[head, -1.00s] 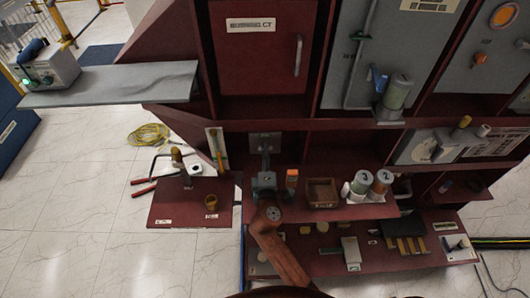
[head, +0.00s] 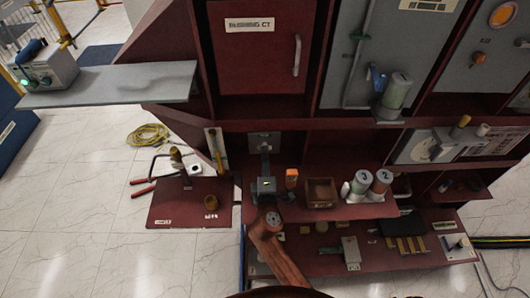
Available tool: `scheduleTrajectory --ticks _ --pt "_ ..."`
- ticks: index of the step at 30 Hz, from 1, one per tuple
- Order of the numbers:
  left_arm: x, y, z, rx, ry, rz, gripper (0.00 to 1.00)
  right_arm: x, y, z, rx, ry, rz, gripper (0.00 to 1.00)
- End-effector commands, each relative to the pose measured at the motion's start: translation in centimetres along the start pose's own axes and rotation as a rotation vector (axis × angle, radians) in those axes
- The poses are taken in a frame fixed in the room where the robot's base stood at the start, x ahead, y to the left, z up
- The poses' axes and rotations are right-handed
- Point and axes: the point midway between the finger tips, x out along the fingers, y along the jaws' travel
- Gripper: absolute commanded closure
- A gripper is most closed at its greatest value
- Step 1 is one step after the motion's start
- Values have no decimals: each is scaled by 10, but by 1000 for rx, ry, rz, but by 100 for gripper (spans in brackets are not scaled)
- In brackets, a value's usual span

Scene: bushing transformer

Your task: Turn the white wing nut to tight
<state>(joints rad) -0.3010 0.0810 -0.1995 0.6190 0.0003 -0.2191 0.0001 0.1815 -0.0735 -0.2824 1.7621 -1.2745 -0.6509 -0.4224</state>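I cannot clearly make out the white wing nut in the head view; it is too small or hidden by my gripper. My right gripper (head: 265,152) reaches up from the bottom on its brown arm. Its fingertips are at the lower edge of a small grey plate (head: 263,139) on the dark red cabinet. I cannot tell whether the fingers are open, shut or touching anything. My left gripper is not in view.
An orange block (head: 291,178), an open brown box (head: 320,192) and two numbered cylinders (head: 381,181) stand on the shelf to the right of my gripper. A lower shelf (head: 300,268) holds several small parts. A red board (head: 165,213) with tools lies left.

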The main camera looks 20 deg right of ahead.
Motion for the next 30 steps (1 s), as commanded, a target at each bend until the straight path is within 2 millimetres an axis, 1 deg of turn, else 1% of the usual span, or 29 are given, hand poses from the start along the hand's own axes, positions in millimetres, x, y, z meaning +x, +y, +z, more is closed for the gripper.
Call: scheduleTrajectory --ticks 1,6,9,12,30 --pt "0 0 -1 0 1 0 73 -9 -1 1 2 -2 -3 78" --pt "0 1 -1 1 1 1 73 -37 -1 1 1 -2 -3 78" --pt "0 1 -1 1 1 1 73 -48 -1 1 0 -2 -2 78" --pt "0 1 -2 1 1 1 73 -55 -1 1 0 -2 -1 78" --pt "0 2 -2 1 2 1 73 -57 0 1 0 -2 -1 78"
